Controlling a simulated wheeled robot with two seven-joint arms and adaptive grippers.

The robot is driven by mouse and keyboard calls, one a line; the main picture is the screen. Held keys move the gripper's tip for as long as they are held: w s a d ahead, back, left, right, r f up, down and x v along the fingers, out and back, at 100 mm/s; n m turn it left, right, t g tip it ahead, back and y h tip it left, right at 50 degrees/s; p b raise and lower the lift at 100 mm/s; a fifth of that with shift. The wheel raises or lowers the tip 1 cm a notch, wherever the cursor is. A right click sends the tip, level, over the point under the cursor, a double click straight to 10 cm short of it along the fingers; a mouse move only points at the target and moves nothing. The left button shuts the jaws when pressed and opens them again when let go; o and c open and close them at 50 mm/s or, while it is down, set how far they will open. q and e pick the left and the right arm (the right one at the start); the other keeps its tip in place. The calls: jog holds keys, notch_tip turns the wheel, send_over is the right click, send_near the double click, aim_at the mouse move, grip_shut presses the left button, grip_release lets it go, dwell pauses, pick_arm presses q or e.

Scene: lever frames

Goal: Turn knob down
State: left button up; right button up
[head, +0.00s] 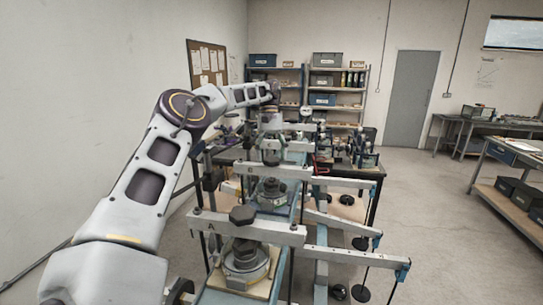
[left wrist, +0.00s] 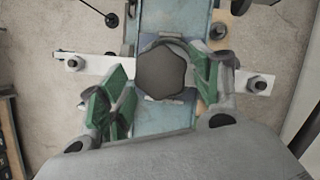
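Narrow gaps seem to show beside the knob. In the head view my left arm reaches over the row of lever frames, and its gripper (head: 271,122) is small at the far part of the row. My right gripper is not seen.
Several lever frames stand in a row, with long bars (head: 352,257) reaching right and dark weights (head: 360,293) hanging below. Shelves (head: 338,90) and a grey door (head: 411,98) are at the back. Workbenches stand at the right. The floor (head: 440,215) between is clear.

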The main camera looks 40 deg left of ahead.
pick_arm(q)
jog(key=shift+s+n, duration=0.1)
jog(key=shift+n, duration=0.5)
jog(key=shift+a+n+t+h, duration=0.1)
jog(key=shift+n+t+h, duration=0.45)
jog(key=shift+n, duration=0.75)
jog(key=shift+s+n+t, duration=0.15)
jog(key=shift+n+t, duration=0.4)
jog(key=shift+n, duration=0.65)
jog(key=shift+s+n+t, duration=0.1)
jog(key=shift+n+t, duration=0.4)
jog(key=shift+n, duration=0.7)
jog(key=shift+s+n+t+y, duration=0.15)
jog(key=shift+n+t, duration=0.25)
jog(key=shift+n, duration=0.7)
jog(key=shift+n+t+y, duration=0.1)
jog(key=shift+n+t, duration=0.3)
jog(key=shift+n, duration=0.7)
jog(key=shift+s+n+t+y, duration=0.1)
jog(key=shift+n+t+y, duration=0.2)
jog(key=shift+n, duration=0.85)
jog(key=shift+s+n+t+y, duration=0.15)
jog(key=shift+n+t, duration=0.25)
jog(key=shift+n, duration=0.75)
jog(key=shift+d+n+y, duration=0.2)
jog(key=shift+n+y, duration=0.05)
jog(key=shift+n, duration=0.35)
jog(key=shift+n+t, duration=0.3)
jog(key=shift+n, duration=0.3)
